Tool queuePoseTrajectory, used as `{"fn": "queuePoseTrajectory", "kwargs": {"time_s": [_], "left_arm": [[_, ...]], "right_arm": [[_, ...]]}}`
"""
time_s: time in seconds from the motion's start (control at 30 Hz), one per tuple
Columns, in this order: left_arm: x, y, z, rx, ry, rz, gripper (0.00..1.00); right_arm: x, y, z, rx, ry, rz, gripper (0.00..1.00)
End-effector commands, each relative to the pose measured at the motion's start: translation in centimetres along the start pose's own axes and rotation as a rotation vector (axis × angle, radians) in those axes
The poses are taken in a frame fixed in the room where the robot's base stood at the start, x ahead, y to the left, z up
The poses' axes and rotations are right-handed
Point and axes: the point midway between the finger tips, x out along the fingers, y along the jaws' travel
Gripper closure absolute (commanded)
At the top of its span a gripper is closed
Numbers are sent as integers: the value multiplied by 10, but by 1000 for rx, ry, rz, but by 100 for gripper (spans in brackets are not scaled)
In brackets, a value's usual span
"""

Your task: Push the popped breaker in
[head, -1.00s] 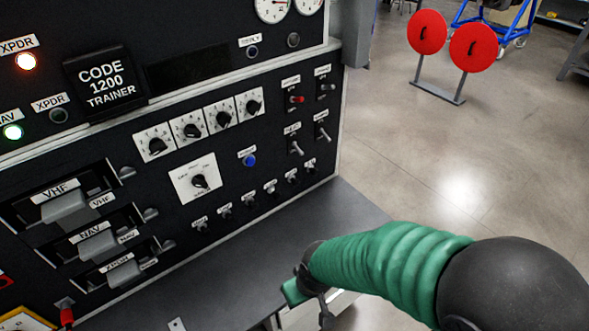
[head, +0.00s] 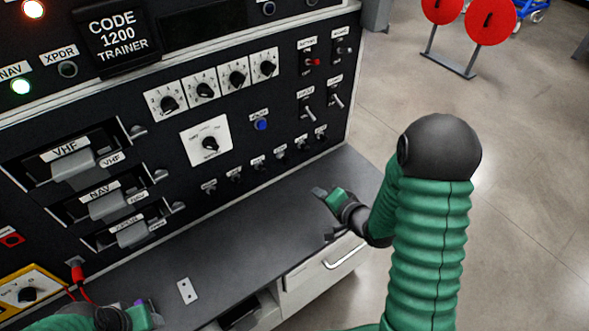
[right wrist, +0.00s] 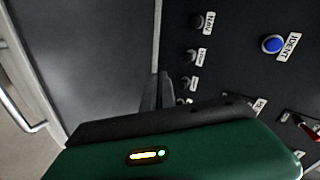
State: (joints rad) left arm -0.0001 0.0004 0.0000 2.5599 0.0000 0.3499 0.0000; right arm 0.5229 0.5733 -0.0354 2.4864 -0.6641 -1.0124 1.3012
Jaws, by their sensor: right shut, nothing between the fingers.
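A row of small black breakers (head: 258,163) runs along the bottom of the black trainer panel, with white labels. The right wrist view shows several of these breakers (right wrist: 190,55) beside my fingers. My right gripper (head: 319,193) is shut and empty, over the grey ledge, in front of and to the right of the row's middle, apart from the panel. Its dark fingers (right wrist: 158,92) point toward the panel's lower edge and partly hide the breakers behind. My left gripper (head: 152,312) is at the bottom left, partly cut off.
A blue button (head: 261,124), toggle switches (head: 309,112) and dials (head: 210,144) sit above the breakers. The grey ledge (head: 240,225) is mostly clear, with a small white plate (head: 187,290). A drawer with a handle (head: 345,256) is below. Red discs (head: 489,21) stand on the floor behind.

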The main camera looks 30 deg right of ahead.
Motion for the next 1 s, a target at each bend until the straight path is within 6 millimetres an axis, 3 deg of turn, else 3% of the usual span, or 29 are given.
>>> {"fn": "queuePoseTrajectory", "kwargs": {"time_s": [0.1,0.2,0.57,0.77,1.0], "left_arm": [[1,0,0,0,0,0,47],[1,0,0,0,0,0,47],[1,0,0,0,0,0,47],[3,0,1,0,0,0,47],[4,0,1,0,0,0,47]], "right_arm": [[-6,-2,-6,233,-11,-146,100],[-10,-6,-8,314,-23,-202,100],[-6,-9,-8,319,-26,-210,100],[24,-16,-8,316,-27,-210,100],[76,-27,-8,316,-28,-210,100]]}}
